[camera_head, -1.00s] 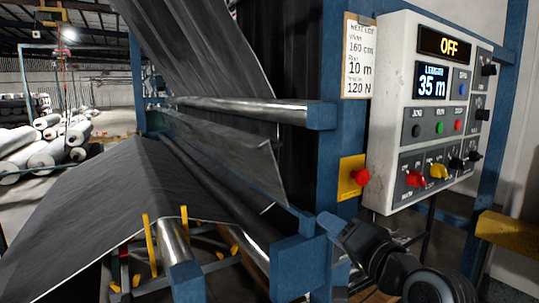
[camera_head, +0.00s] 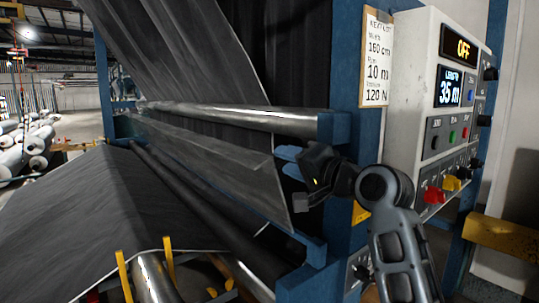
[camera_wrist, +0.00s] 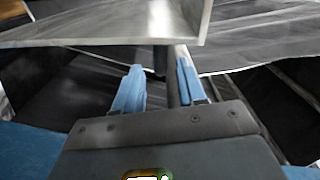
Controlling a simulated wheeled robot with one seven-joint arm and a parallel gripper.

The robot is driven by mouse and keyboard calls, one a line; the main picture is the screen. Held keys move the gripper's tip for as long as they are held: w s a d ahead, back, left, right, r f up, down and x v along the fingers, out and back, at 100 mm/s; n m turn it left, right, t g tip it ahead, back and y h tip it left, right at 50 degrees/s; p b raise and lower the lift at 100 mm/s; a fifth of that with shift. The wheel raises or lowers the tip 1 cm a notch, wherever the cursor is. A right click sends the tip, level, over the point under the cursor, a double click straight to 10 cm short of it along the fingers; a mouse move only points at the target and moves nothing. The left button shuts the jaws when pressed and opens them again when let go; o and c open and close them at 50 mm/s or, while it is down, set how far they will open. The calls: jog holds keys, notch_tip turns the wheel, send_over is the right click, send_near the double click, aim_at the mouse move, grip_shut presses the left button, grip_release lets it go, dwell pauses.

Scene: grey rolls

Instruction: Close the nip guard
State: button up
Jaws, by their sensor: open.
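The nip guard is a long, see-through greyish panel (camera_head: 215,165) with a pale edge. It slants down and outward below the bright upper roller, above the dark lower rollers. My gripper (camera_head: 283,161) is at the guard's right end, its blue fingers pointing left close to that end. In the wrist view the two blue fingers of my gripper (camera_wrist: 159,85) stand apart with nothing between them. The guard's pale edge and corner (camera_wrist: 120,43) cross the upper part of that view, just past the fingertips. Whether they touch cannot be told.
A blue machine post (camera_head: 345,140) and the white control box (camera_head: 420,90), reading OFF, stand right of the guard. Grey fabric (camera_head: 90,220) drapes at the lower left. Yellow prongs (camera_head: 124,275) stick up at the front. A yellow bar (camera_head: 500,235) juts in at right.

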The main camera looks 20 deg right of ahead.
jog(key=p+x, duration=0.1)
jog(key=x, duration=0.5)
jog(key=c, duration=0.7)
jog(key=shift+f, duration=0.1)
grip_shut()
jog(key=shift+f, duration=0.1)
